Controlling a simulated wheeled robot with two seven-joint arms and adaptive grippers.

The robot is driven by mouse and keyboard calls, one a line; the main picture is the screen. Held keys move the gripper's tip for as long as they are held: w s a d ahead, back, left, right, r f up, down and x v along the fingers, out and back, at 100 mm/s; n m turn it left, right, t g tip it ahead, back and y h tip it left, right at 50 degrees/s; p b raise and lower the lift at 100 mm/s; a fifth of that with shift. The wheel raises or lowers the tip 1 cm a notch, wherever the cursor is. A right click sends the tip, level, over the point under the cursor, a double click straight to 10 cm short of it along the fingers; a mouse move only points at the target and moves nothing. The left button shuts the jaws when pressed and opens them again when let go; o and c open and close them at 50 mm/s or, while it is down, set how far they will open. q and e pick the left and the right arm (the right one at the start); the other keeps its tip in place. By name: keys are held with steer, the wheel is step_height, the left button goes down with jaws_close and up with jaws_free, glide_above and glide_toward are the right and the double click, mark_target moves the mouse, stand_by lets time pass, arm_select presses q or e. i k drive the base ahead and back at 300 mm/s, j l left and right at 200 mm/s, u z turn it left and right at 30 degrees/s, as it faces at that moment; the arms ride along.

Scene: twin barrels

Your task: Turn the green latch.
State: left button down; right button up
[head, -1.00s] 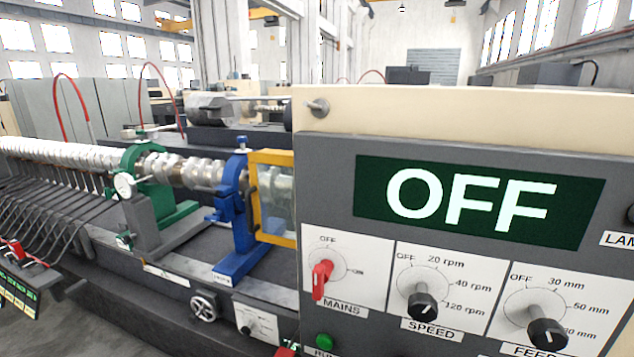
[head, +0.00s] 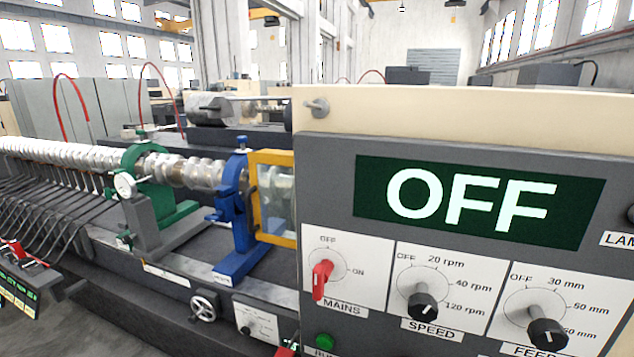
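A green ring-shaped steady rest (head: 178,213) stands on the machine bed at left, around the ribbed metal shaft (head: 80,155). A small green piece (head: 140,134) sits on top of it, and a small green and grey knob (head: 126,241) is low on its front side. I cannot tell which of these is the latch. A round white dial (head: 125,186) is on the front of the green rest. Neither of my grippers can be made out in the head view.
A blue rest (head: 237,222) and a yellow-framed guard (head: 270,195) stand right of the green rest. A large control panel fills the right, with an OFF display (head: 475,203), a red MAINS switch (head: 321,279) and black knobs. A handwheel (head: 204,307) is on the bed's front.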

mark_target(108, 193)
steer(key=u, duration=1.35)
